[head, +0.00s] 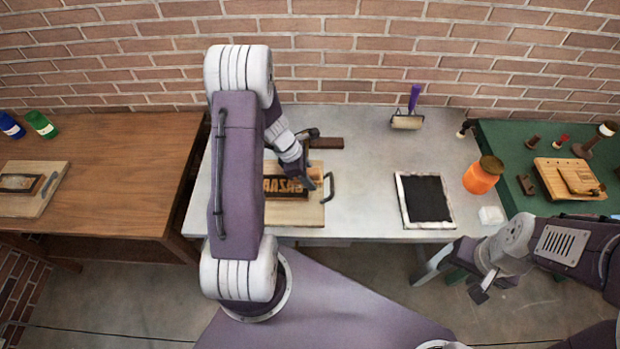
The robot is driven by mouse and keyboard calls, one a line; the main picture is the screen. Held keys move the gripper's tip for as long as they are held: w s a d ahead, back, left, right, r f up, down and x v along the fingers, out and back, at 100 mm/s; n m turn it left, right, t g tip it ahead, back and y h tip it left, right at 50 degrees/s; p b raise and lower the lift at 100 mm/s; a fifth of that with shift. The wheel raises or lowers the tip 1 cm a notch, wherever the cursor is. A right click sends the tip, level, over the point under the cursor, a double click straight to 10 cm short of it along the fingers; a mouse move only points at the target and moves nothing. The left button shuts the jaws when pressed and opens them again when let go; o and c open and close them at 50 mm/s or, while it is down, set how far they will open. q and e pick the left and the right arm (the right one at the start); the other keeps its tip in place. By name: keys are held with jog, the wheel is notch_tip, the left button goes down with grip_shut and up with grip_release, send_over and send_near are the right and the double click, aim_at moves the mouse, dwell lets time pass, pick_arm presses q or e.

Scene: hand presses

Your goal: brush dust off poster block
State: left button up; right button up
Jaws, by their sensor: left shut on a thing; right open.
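The poster block (287,188), dark with raised tan letters, lies on a pale wooden board (310,214) with a dark handle at its right end. The board is on the grey table, and my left arm covers its left part. My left gripper (307,164) is over the far right part of the block, pointing down. It is shut on a small brown thing, apparently the brush, mostly hidden by the fingers; I cannot tell whether it touches the block. My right gripper (478,291) is open and empty, in front of the grey table's near right edge.
A brown bar (327,143) lies behind the board. A brown table (110,215) and green table (510,150) flank.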

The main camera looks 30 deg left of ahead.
aim_at(311, 170)
pick_arm(q)
jog(key=p+v, duration=0.2)
jog(key=v, duration=0.1)
jog(key=shift+w+d, duration=0.1)
jog(key=shift+d, duration=0.1)
notch_tip(311, 170, up, 2)
jog(key=shift+w+d+r+p, duration=0.1)
jog(key=shift+d+r+p, duration=0.05)
jog(key=shift+p, duration=1.1)
jog(key=shift+r+p, duration=0.3)
jog(key=shift+f, duration=0.1)
